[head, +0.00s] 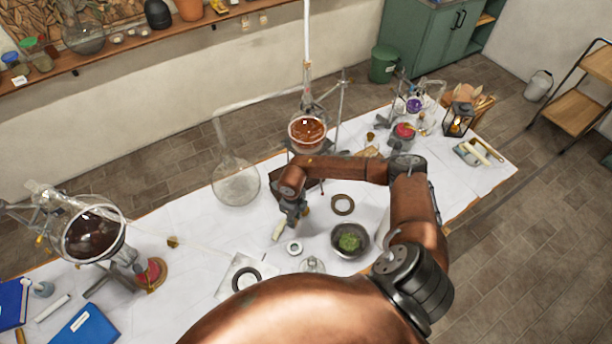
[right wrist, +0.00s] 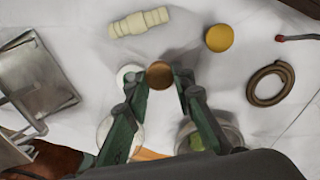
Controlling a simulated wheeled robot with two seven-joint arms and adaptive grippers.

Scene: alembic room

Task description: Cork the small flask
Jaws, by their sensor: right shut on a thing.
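My right gripper (head: 292,218) hangs over the middle of the white table. In the right wrist view, its green fingers (right wrist: 158,84) are closed around a small brown cork (right wrist: 159,74), seen from above. In the head view this cork is hidden by the gripper. A small clear glass flask (head: 313,264) stands near the table's front edge, below and right of the gripper in the picture, apart from it. My own copper body partly covers its lower part. My left gripper is not in view.
A dark bowl with green stuff (head: 350,241) is right of the flask. A white ring-shaped thing (head: 293,247) is left of it. A brown ring (head: 343,204), a yellowish disc (right wrist: 219,38) and a pale stepped piece (right wrist: 139,22) lie near. A large flask (head: 236,182) stands further back.

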